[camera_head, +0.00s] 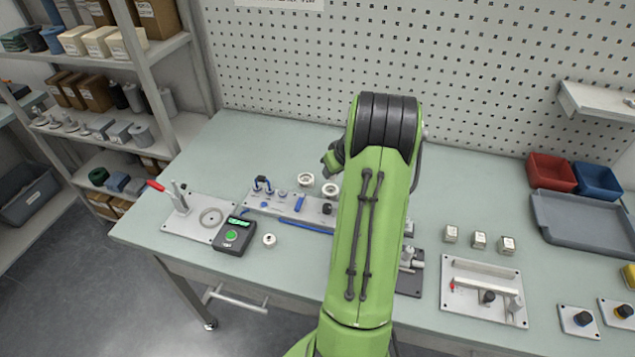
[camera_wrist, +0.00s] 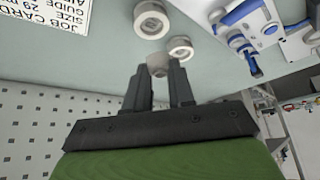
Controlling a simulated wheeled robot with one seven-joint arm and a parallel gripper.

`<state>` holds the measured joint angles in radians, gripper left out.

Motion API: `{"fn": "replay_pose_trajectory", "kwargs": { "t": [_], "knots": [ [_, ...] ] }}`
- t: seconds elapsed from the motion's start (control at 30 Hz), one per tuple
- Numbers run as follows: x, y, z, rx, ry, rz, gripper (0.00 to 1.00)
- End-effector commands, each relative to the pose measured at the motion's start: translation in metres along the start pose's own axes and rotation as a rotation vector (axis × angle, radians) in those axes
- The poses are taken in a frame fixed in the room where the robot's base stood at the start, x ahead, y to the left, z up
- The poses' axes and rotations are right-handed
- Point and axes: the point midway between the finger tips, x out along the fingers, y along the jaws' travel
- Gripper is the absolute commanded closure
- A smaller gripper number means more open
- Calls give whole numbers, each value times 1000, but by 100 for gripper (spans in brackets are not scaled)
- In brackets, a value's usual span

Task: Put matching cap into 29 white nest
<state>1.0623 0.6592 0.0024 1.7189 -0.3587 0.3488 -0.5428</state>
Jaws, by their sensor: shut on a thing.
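My gripper (camera_wrist: 158,72) is shut on a small pale grey-white cap (camera_wrist: 158,62) in the wrist view. The cap is partly hidden by the fingers. Two white round nests with recessed centres are just beyond the fingertips: one nest (camera_wrist: 151,19) farther out and another nest (camera_wrist: 181,48) close to the held cap. In the head view the two white nests (camera_head: 306,180) and (camera_head: 331,190) stand on the bench left of my arm, which hides the gripper. I cannot read a size on either nest. A job card (camera_wrist: 45,20) reads size 29.
A grey plate with blue clamps (camera_head: 264,200) lies left of my arm. Nearby are a black device with a green button (camera_head: 232,235) and a small white round part (camera_head: 269,240). Several small boxes (camera_head: 479,240), a fixture (camera_head: 484,290), a grey tray (camera_head: 585,225) and red and blue bins are right.

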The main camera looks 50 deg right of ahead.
Motion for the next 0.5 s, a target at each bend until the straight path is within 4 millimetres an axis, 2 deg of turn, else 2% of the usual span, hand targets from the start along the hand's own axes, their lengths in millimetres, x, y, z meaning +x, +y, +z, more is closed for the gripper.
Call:
{"fn": "replay_pose_trajectory", "kwargs": {
  "t": [0.17, 0.5],
  "knots": [
    [6, 10, -3, 53, 9, 33, 89],
    [34, 10, 14, 50, 7, 30, 89]
  ]
}}
